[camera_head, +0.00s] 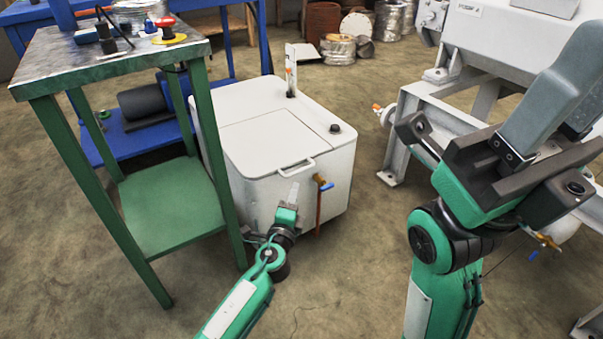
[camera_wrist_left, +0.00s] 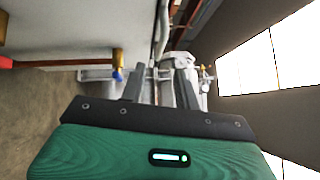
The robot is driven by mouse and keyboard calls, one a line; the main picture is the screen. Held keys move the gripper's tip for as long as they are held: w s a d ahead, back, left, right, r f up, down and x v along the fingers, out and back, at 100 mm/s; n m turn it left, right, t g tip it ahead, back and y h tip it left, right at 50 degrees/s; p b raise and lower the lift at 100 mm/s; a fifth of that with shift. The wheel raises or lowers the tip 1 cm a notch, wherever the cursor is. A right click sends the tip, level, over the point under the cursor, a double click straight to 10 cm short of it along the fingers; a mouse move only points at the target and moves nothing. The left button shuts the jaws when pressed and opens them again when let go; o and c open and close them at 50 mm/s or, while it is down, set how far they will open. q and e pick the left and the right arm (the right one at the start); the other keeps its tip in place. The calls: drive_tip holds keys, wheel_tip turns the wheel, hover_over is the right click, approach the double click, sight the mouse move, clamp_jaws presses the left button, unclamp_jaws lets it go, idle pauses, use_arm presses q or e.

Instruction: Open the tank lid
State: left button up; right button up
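The white tank (camera_head: 336,160) stands on the floor in the middle of the head view. Its flat lid (camera_head: 262,140) lies down on the top, with a pale handle (camera_head: 297,168) at the front edge. My left gripper (camera_head: 293,190) is just in front of and below the handle and overlaps the tank's front face in the picture. In the left wrist view its two grey fingers (camera_wrist_left: 156,85) stand apart; I see no handle clearly between them. My right gripper (camera_head: 478,115) is at the right, away from the tank, with its fingers apart and empty.
A green table (camera_head: 165,210) with a metal top stands close left of the tank. A pipe with a blue-handled valve (camera_head: 327,186) is on the tank's front, right of my left gripper. A large white machine (camera_head: 500,45) stands at the right. Floor in front is clear.

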sight(301, 170)
use_arm(q)
drive_tip(key=w+b, duration=0.1)
drive_tip(key=w, duration=0.2)
drive_tip(key=w+d, duration=0.1)
drive_tip(key=w, duration=0.2)
drive_tip(key=w+r+b, duration=0.1)
drive_tip(key=w, duration=0.2)
drive_tip(key=shift+w+d+r+b, duration=0.1)
drive_tip(key=shift+w+d+b, duration=0.2)
drive_tip(key=shift+w, duration=0.05)
clamp_jaws()
